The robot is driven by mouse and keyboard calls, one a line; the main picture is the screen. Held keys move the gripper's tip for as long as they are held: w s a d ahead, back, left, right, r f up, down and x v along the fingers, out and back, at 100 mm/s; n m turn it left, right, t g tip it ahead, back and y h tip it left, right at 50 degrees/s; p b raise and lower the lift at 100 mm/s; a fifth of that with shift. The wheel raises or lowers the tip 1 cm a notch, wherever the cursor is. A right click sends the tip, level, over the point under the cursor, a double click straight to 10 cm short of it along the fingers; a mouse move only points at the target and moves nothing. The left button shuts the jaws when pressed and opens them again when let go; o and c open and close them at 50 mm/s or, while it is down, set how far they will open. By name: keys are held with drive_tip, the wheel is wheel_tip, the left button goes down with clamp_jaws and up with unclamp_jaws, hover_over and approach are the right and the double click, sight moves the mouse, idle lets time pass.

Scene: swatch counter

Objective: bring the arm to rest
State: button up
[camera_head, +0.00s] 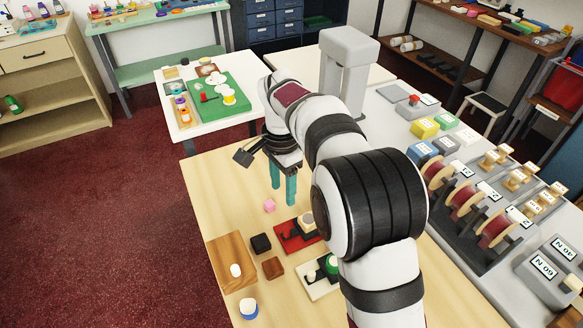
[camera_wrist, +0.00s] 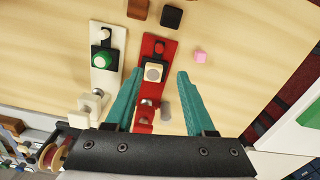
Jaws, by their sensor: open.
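My gripper (camera_head: 283,196) hangs above the wooden table top (camera_head: 212,180), its two teal fingers pointing down. The fingers are apart with nothing held between them. In the wrist view my gripper (camera_wrist: 160,72) also shows open, above the table. A red board (camera_wrist: 156,45) with a cream block (camera_wrist: 154,72) on it appears between the fingers in that view. My arm hides part of the table in the head view.
A black cube (camera_head: 261,243), a brown cube (camera_head: 273,267), a wooden board (camera_head: 224,256) and a white board (camera_wrist: 98,35) with a green knob (camera_wrist: 101,58) are on the table. Spools (camera_head: 466,201) stand on the grey counter at right. The table's far left part is clear.

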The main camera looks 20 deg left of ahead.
drive_tip(key=s+d+r, duration=0.3)
drive_tip(key=d, duration=0.3)
drive_tip(key=s+d+r, duration=0.3)
drive_tip(key=s+d, duration=0.1)
drive_tip(key=d, duration=0.3)
drive_tip(key=s+d+f+y, duration=0.1)
drive_tip(key=s+d, duration=0.4)
drive_tip(key=s, duration=0.5)
drive_tip(key=s+d+f+n, duration=0.1)
drive_tip(key=s+d, duration=0.4)
drive_tip(key=s, duration=0.5)
drive_tip(key=shift+f+n+y, duration=0.3)
drive_tip(key=shift+f+y, duration=0.05)
drive_tip(key=shift+y, duration=0.05)
drive_tip(key=shift+d, duration=0.1)
